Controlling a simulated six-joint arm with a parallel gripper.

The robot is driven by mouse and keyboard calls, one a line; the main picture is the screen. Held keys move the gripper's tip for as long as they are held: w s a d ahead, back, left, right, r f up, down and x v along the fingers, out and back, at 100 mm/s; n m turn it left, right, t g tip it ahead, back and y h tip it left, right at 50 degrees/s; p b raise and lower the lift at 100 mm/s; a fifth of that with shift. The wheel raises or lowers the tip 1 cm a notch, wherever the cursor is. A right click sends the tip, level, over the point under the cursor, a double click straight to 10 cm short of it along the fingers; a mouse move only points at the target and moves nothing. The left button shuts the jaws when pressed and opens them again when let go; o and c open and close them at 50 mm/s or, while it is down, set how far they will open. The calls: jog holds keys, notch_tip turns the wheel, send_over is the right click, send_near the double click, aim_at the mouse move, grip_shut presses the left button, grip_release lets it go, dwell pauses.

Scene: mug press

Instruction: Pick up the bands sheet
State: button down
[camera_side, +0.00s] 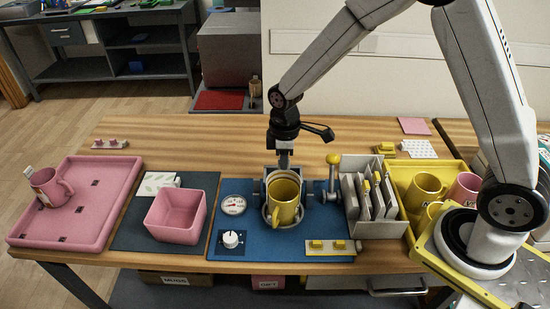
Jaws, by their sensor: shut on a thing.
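My gripper (285,163) points straight down over the press on the blue mat (260,252). Its jaws are shut, with the tips just above and behind the rim of a yellow mug (284,205). The mug stands upright in the press with its handle toward the camera. A pale curved edge (284,172) shows behind the mug rim, right under the fingertips. I cannot tell whether it is the bands sheet or part of the press. A white patterned sheet (155,182) lies on the dark mat at left. A pink sheet (414,126) and a white dotted sheet (419,149) lie at back right.
A lever with a yellow knob (333,160) stands close right of my gripper, beside a rack (375,225) of upright plates. A dial gauge (233,204) and pink bin (176,216) are left. Mugs stand in the pink tray (105,200) and yellow tray (440,163).

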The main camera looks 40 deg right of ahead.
notch_tip(320, 180, up, 14)
dwell(0.4)
